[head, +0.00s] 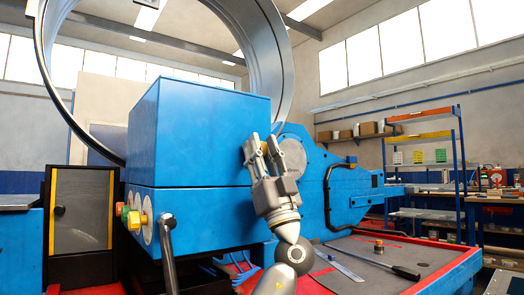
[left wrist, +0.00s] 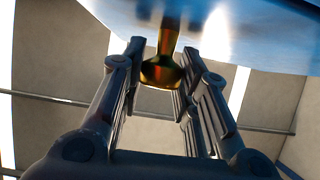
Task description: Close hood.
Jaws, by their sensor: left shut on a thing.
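The hood is a big blue box-shaped cover (head: 200,135). It sits over a lower blue housing (head: 200,212), with only a thin dark seam showing between them from here. My left gripper (head: 262,146) is at the hood's right front side, its fingers pointing up. In the left wrist view, a brass-coloured knob (left wrist: 162,70) sticks out from the blue hood surface (left wrist: 225,30). The left fingers (left wrist: 158,75) are on both sides of the knob and shut on it. My right gripper does not show.
A large metal ring (head: 275,60) rises behind the hood. Coloured buttons (head: 132,218) are on the housing's left side. A bench with a grey mat (head: 400,255) holds a few tools at the right. A shelf rack (head: 425,155) stands further back.

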